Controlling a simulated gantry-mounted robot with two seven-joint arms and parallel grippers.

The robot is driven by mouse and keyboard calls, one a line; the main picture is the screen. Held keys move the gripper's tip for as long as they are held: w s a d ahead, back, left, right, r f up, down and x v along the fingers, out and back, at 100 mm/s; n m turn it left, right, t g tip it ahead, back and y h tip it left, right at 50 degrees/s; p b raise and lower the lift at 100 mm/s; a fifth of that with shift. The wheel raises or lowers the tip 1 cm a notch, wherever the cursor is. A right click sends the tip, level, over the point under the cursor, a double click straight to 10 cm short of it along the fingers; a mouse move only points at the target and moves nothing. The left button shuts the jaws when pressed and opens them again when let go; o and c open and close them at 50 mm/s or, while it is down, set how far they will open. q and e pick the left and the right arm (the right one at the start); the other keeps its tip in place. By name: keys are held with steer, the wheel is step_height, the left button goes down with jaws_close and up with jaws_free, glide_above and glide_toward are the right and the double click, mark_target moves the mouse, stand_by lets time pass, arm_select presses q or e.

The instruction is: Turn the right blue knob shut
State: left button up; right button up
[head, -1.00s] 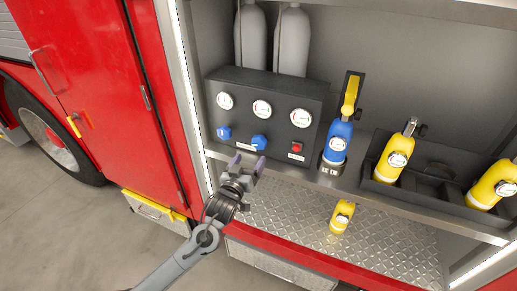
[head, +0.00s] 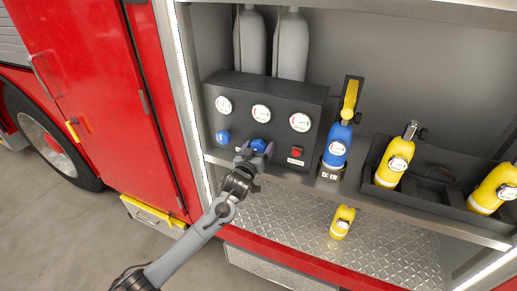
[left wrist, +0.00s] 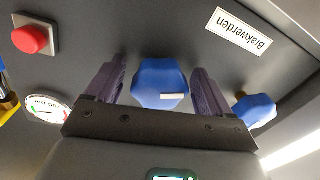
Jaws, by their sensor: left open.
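The right blue knob (head: 260,145) sits low on the dark control panel, left of the red button. My left gripper (head: 254,153) is in front of this knob, open. In the left wrist view the knob (left wrist: 160,84) is between the two purple fingers of my left gripper (left wrist: 158,92), with a gap on each side. The knob's white mark lies level in that view. The left blue knob (head: 222,137) is outside the fingers; it also shows at the right in the left wrist view (left wrist: 254,110). My right gripper is not in view.
The red button (head: 296,152) is right of the knob. Gauges (head: 261,113) line the panel above. A small yellow one (head: 342,222) is on the lower tread plate.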

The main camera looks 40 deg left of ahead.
arm_select(q)
steer(key=c, duration=1)
